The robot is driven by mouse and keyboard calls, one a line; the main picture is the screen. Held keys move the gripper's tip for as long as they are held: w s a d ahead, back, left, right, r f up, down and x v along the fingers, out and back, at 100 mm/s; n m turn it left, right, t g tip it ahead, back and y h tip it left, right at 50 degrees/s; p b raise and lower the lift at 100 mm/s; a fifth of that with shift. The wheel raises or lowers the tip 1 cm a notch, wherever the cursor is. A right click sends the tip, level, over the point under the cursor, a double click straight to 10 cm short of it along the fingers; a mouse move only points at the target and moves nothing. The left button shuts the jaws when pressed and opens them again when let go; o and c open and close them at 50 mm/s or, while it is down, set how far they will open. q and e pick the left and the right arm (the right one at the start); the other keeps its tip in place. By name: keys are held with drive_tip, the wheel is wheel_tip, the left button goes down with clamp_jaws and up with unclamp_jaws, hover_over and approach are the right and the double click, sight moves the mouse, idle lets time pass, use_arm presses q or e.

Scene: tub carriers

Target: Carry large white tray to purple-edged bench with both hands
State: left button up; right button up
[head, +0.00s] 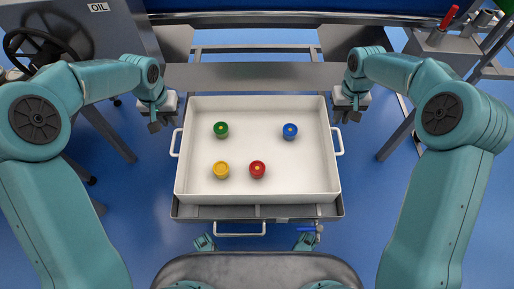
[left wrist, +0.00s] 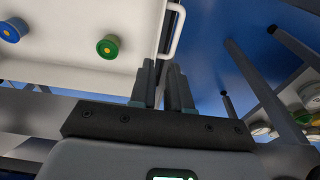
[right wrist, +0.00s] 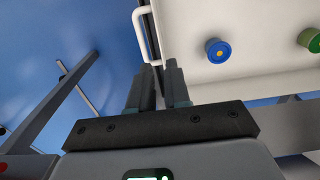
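The large white tray (head: 258,105) sits level in front of me on a grey metal stand (head: 190,211). It holds a green (head: 220,129), a blue (head: 290,131), a yellow (head: 221,170) and a red round piece (head: 257,169). White loop handles stick out at its left (head: 175,143) and right (head: 339,141) sides. My left gripper (head: 158,121) is open and empty beside the left rim, beyond the handle; the handle also shows in the left wrist view (left wrist: 177,32). My right gripper (head: 347,117) is open and empty, beyond the right handle (right wrist: 140,35). I cannot make out a purple-edged bench.
A grey cabinet marked OIL (head: 110,35) and a dark handwheel (head: 40,48) stand at the back left. A grey rack with a red-handled tool (head: 449,17) is at the back right. Grey beams (head: 255,76) run behind the tray.

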sight(189, 153)
use_arm(q)
drive_tip(key=shift+s, duration=0.15)
